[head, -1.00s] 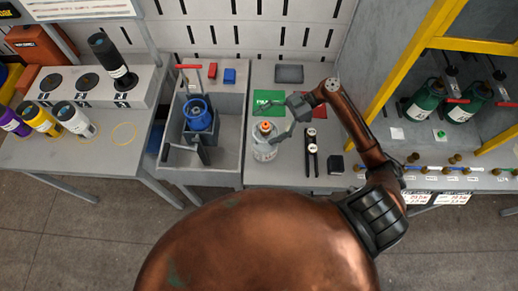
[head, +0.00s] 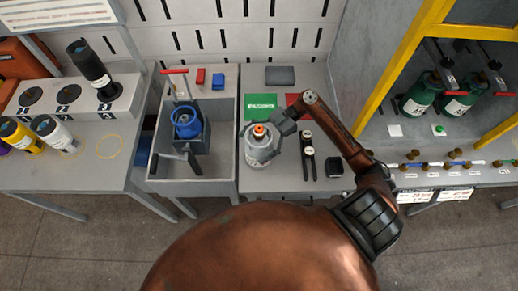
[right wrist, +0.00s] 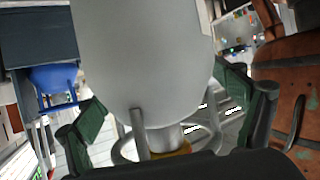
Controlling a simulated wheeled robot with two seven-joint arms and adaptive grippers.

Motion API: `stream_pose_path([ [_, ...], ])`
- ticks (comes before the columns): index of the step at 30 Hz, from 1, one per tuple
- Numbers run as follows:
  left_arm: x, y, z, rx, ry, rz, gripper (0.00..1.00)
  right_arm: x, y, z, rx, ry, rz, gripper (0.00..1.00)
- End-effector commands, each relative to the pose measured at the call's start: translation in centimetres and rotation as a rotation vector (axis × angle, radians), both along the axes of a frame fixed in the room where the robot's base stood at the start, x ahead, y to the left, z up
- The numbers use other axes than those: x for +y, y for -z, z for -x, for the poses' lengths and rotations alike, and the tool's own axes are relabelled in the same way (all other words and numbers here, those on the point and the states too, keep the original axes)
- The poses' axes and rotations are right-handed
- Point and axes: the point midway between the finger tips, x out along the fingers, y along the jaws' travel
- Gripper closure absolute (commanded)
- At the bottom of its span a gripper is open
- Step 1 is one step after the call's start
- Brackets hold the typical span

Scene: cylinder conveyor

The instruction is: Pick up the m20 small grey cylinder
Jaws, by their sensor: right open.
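The small grey cylinder (head: 251,160), with an orange top, stands upright on the grey bench in the head view. In the right wrist view the grey cylinder (right wrist: 145,50) fills the middle, with its collar and neck toward the gripper. My right gripper (head: 264,150) is at the cylinder, its fingers on either side near the top. The green-padded fingers of the right gripper (right wrist: 165,105) are apart, and a gap shows beside the right finger. Part of the cylinder is hidden behind the fingers. My left gripper is not in view.
A grey basin (head: 205,188) with a blue cylinder (head: 187,124) is just left. A black tool (head: 308,155) and a dark block (head: 334,167) lie right of the cylinder. A green card (head: 260,106) lies behind. Green cylinders (head: 420,95) stand in the yellow-framed cage.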

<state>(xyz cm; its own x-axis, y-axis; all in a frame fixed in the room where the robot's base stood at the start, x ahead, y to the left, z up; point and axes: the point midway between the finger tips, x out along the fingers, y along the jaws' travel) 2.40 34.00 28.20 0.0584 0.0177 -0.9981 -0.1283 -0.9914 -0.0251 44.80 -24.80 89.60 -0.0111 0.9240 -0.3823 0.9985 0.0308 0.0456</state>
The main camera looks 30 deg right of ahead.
Motion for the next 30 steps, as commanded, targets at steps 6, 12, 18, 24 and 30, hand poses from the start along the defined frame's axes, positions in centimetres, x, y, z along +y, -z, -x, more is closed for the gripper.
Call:
stream_pose_path([
  [6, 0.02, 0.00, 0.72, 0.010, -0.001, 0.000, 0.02, 1.27, 0.55, 0.01, 0.001, 0.001, 0.000, 0.11],
  [12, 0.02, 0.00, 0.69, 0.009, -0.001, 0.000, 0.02, 1.24, 0.54, 0.01, 0.001, 0.001, 0.000, 0.17],
  [18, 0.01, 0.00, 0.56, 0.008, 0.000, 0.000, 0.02, 1.22, 0.54, 0.01, 0.001, 0.001, 0.000, 0.31],
  [24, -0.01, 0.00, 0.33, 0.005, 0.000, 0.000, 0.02, 1.22, 0.56, 0.03, 0.001, 0.001, 0.000, 0.45],
  [30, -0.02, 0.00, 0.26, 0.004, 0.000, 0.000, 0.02, 1.22, 0.59, 0.04, 0.001, 0.001, 0.001, 0.59],
])
